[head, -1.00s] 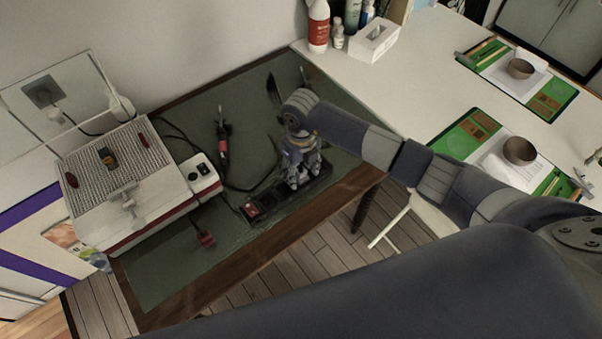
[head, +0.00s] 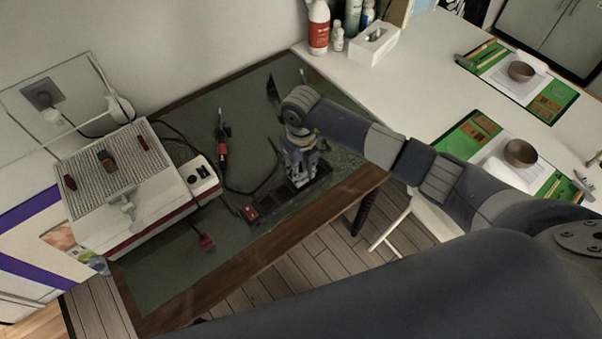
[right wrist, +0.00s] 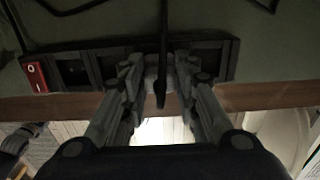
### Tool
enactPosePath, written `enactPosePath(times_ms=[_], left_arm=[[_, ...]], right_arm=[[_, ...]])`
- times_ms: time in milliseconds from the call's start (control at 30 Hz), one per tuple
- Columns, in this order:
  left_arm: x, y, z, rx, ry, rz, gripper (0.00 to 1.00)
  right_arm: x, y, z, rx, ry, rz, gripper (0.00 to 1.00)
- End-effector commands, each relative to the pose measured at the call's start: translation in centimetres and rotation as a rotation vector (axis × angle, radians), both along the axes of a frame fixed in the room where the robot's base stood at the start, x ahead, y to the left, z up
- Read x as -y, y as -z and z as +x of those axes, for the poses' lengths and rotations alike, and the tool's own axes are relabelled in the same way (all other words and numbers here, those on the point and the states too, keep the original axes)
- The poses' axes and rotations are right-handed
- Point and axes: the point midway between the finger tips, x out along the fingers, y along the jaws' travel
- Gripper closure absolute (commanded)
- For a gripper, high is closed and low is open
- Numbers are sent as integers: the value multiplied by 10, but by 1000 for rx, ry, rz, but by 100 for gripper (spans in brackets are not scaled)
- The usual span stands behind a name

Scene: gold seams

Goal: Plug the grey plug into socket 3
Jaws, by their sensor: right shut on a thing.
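A dark power strip (head: 268,207) with a red switch at its left end lies near the front edge of the green mat; it also spans the right wrist view (right wrist: 68,70). My right gripper (head: 302,178) points down over the right part of the strip. In the right wrist view its fingers (right wrist: 159,75) are shut on the grey plug (right wrist: 152,68), in line with the strip's row of sockets. The fingers and a dark cable hide much of the plug and the socket behind it. I cannot tell whether the plug is in a socket or just above it. My left gripper is out of view.
A red plug (head: 203,241) lies on the mat by a white machine (head: 125,190). A red-handled tool (head: 221,150) and its cable lie behind the strip. Bottles and a tissue box (head: 374,44) stand at the back. The wooden table edge (head: 290,246) runs close in front.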

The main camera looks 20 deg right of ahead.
Motion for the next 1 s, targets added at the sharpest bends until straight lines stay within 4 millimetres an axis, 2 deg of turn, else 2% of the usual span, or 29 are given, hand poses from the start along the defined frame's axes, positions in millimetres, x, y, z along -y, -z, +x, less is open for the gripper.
enactPosePath(times_ms=[133, 700, 1000], left_arm=[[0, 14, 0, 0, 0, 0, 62], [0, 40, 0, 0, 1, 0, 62], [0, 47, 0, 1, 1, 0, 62]], right_arm=[[0, -23, 2, 9, -3, 0, 97], [43, -32, -117, 0, -1, -2, 97], [53, -37, -148, -1, 0, 0, 97]])
